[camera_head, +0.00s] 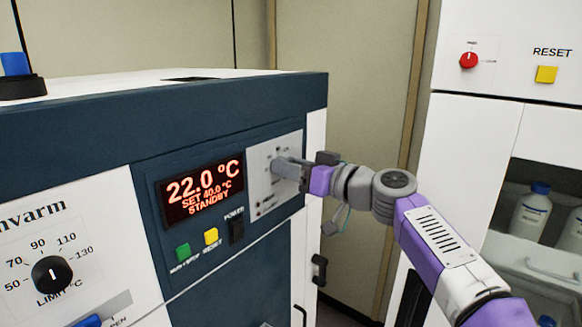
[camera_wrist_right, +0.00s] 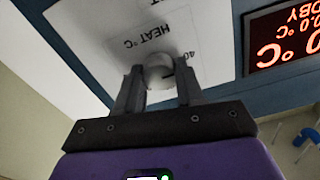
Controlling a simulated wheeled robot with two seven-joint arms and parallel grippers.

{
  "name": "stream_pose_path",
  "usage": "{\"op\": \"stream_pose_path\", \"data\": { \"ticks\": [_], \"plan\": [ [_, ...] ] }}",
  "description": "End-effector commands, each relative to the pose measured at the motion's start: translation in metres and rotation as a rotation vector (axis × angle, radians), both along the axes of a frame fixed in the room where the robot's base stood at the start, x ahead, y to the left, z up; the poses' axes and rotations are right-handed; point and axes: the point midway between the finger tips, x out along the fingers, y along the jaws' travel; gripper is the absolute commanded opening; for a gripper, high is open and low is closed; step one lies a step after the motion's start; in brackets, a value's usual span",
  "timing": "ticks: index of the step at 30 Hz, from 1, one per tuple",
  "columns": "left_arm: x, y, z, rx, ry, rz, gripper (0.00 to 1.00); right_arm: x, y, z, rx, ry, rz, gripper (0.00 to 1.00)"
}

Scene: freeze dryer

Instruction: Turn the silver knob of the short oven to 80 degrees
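The short oven (camera_head: 150,110) has a dark blue front with a red display (camera_head: 202,192) reading 22.0 °C, SET 40.0 °C, STANDBY. Its silver knob (camera_wrist_right: 159,72) sits on a white panel marked HEAT °C, near a 40 mark in the right wrist view. My right gripper (camera_wrist_right: 160,78) reaches this panel from the right in the head view. Its fingers stand on both sides of the knob, close in, and appear shut on it. In the head view the fingers largely hide the knob. My left gripper is not in view.
Green (camera_head: 183,252) and yellow (camera_head: 211,236) buttons and a black power switch (camera_head: 236,230) lie left of the knob panel. A black limit dial (camera_head: 52,274) is at lower left. A white cabinet (camera_head: 470,150) with bottles stands at right.

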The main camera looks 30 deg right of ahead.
Motion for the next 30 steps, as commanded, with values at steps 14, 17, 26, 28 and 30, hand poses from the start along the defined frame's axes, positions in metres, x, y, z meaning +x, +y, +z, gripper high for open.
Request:
{"op": "stream_pose_path", "data": {
  "ticks": [14, 17, 26, 28, 30],
  "plan": [
    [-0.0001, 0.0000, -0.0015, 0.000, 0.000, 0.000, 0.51, 0.0000, -0.0004, -0.0002, 0.042, 0.017, -0.001, 0.07],
    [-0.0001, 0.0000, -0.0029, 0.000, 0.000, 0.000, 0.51, 0.0000, -0.0001, -0.0001, 0.087, 0.035, 0.001, 0.07],
    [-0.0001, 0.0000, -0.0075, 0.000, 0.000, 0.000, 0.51, 0.0002, -0.0005, -0.0001, 0.310, 0.127, 0.002, 0.07],
    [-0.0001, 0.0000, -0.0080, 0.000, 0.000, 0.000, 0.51, 0.0003, -0.0007, 0.0000, 0.372, 0.152, 0.001, 0.07],
    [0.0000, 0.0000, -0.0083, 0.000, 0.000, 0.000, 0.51, 0.0004, -0.0007, -0.0001, 0.433, 0.178, 0.001, 0.07]
  ]
}}
